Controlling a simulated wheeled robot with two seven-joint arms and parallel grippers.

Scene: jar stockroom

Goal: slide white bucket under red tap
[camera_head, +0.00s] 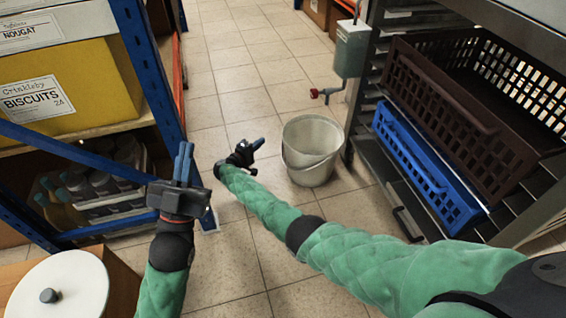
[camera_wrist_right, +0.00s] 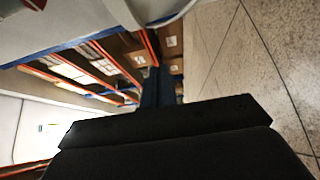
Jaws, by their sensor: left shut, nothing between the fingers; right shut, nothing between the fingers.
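The white bucket (camera_head: 309,165) stands upright on the tiled floor in the head view, its handle hanging down its near side. The red tap (camera_head: 325,94) sticks out to the left from the foot of a grey-green tank (camera_head: 351,50), beyond the bucket and slightly right. My right gripper (camera_head: 259,143) is shut and empty, low beside the bucket's left side; whether it touches is unclear. Its dark fingers also show in the right wrist view (camera_wrist_right: 158,88). My left gripper (camera_head: 184,158) is shut and empty, further left near the blue shelf post.
A rack on the right holds a brown crate (camera_head: 456,112) and a blue crate (camera_head: 421,165). A blue-framed shelf (camera_head: 150,70) with yellow boxes stands on the left. A white-lidded container (camera_head: 72,284) is at front left. The floor behind the bucket (camera_head: 240,80) is clear.

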